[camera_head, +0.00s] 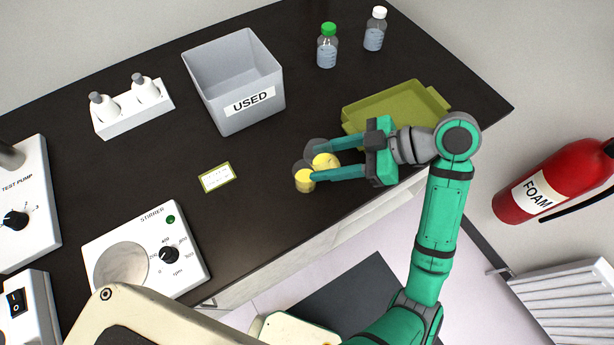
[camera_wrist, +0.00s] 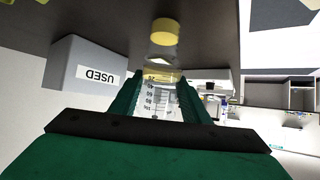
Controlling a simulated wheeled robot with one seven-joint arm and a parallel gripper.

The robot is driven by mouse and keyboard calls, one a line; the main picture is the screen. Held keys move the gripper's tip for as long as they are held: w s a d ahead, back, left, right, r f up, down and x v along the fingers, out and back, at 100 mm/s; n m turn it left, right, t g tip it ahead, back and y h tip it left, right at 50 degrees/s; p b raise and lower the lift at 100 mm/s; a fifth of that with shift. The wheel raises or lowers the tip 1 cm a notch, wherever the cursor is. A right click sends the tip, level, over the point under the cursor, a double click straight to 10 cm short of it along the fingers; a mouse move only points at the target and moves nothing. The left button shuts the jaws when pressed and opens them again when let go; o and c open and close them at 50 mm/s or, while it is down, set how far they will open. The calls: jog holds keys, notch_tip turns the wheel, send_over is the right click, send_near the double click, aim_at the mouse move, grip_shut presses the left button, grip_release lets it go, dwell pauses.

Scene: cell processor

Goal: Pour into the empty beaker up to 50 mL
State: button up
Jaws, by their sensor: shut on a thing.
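My gripper (camera_head: 318,162) is shut on a clear graduated glass vessel (camera_wrist: 155,103), held between its fingers over the table near the front edge. Yellow liquid shows in the glass between the fingers in the head view (camera_head: 326,160). A second glass (camera_head: 305,182) with yellow liquid shows at the tip of the lower finger, very close to the held one. In the wrist view, yellow also shows in a clear glass (camera_wrist: 163,36) beyond the fingertips. The glasses overlap, so I cannot tell whether they touch, how far the held one tilts, or the exact liquid level.
A grey bin marked USED (camera_head: 214,92) stands at the back. An olive tray (camera_head: 385,105) lies behind my gripper, with green-capped (camera_head: 327,46) and white-capped (camera_head: 375,28) bottles farther back. A note card (camera_head: 217,177) and the stirrer (camera_head: 190,276) lie left. Dark table between is clear.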

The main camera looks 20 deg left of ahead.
aim_at(331, 151)
jog(key=y, duration=0.2)
jog(key=a+f+g+y, duration=0.1)
jog(key=y, duration=0.1)
jog(key=shift+s+a, duration=0.1)
jog(key=shift+s, duration=0.05)
jog(key=shift+r, duration=0.1)
jog(key=shift+r, duration=2.5)
